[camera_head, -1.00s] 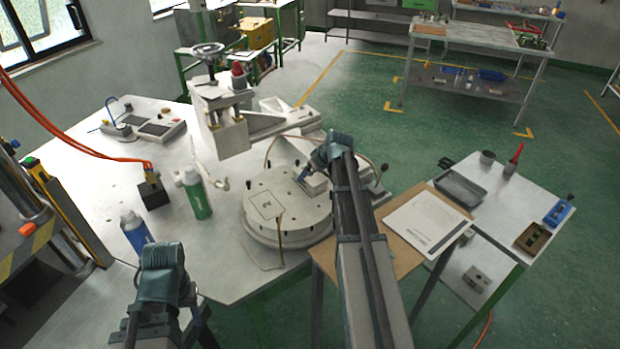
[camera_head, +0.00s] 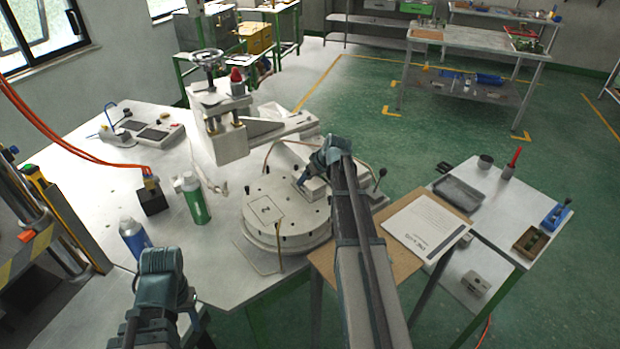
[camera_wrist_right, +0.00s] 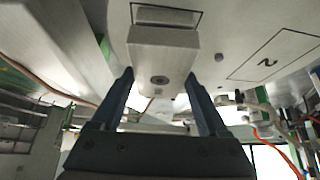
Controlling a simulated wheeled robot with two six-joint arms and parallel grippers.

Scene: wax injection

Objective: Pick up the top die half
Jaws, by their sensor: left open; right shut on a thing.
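The top die half is a small grey metal block (camera_head: 314,188) at the right side of the round plate marked 2 (camera_head: 285,215). My right gripper (camera_head: 306,186) is shut on it. In the right wrist view the block (camera_wrist_right: 160,58) sits between the two dark fingertips (camera_wrist_right: 160,82), with a round hole in its near face. The block appears to be at the plate's surface; I cannot tell whether it is lifted clear. My left gripper (camera_head: 192,322) is low at the left, open and empty, partly hidden by its own wrist.
A press with a handwheel (camera_head: 220,105) stands behind the plate. A paper sheet (camera_head: 425,226) lies on a brown board (camera_head: 385,250) at right.

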